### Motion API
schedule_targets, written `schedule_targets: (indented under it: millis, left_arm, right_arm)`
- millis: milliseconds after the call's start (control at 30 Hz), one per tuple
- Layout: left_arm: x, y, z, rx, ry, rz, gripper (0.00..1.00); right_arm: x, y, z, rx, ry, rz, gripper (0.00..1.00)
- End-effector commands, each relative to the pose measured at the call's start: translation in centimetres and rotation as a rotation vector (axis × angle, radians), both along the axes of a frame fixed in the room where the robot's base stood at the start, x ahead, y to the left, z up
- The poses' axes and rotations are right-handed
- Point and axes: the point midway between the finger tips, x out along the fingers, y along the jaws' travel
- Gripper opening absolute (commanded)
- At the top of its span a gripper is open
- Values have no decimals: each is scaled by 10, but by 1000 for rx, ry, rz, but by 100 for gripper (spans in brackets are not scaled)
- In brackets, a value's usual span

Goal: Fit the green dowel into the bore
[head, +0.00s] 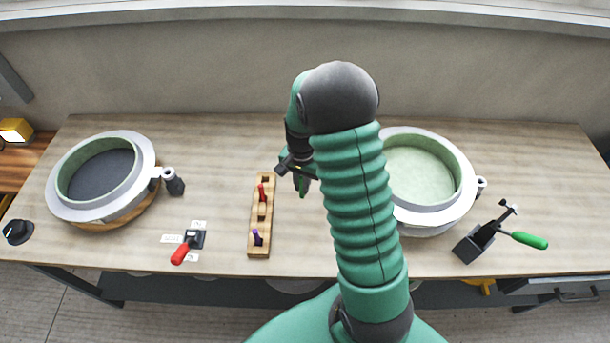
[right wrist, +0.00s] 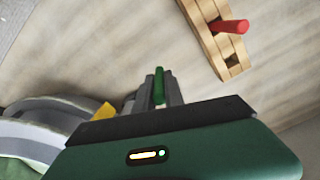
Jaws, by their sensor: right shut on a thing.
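My right gripper (head: 299,181) is shut on the green dowel (head: 302,188), right of the wooden block. The dowel also shows in the right wrist view (right wrist: 159,84), upright between the grey fingers (right wrist: 157,92). The wooden block (head: 259,240) is a narrow strip with a row of bores. A red dowel (head: 262,192) and a purple dowel (head: 257,238) stand in it. The right wrist view shows the block (right wrist: 207,38), the red dowel (right wrist: 231,26) and a dark empty bore beside it. The green dowel is apart from the block. My left gripper is not in view.
A round mould (head: 142,186) stands at left and another (head: 458,205) at right, partly behind my arm. A red-handled toggle clamp (head: 187,245) lies left of the block. A green-handled clamp (head: 485,238) is at right. The table behind the block is clear.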

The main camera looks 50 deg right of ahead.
Motion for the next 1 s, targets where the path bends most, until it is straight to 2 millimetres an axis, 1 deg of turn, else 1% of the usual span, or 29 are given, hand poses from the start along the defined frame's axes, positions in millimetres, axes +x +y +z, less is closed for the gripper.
schedule_targets:
  millis: [33, 100, 233, 333, 500, 800, 833, 967, 1000]
  left_arm:
    - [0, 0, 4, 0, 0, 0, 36]
    - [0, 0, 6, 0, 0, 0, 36]
    - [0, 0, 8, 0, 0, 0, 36]
    - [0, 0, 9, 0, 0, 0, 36]
    - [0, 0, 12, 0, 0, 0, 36]
    - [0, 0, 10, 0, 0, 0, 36]
    - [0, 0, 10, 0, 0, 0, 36]
    - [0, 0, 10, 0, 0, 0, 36]
    - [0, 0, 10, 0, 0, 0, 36]
  right_arm:
    - [11, -12, 0, 0, 0, -2, 0]
    - [24, -26, -2, 0, 0, 0, 0]
    - [40, -41, -5, 0, 0, 2, 0]
    - [42, -43, -12, 1, 3, 3, 0]
    - [42, -42, -38, 1, 1, 4, 0]
    - [42, -43, -44, 1, 0, 3, 0]
    - [42, -43, -43, 0, -1, 3, 17]
    - [42, -43, -42, 0, 0, 4, 34]
    - [42, -43, -42, 0, 0, 4, 35]
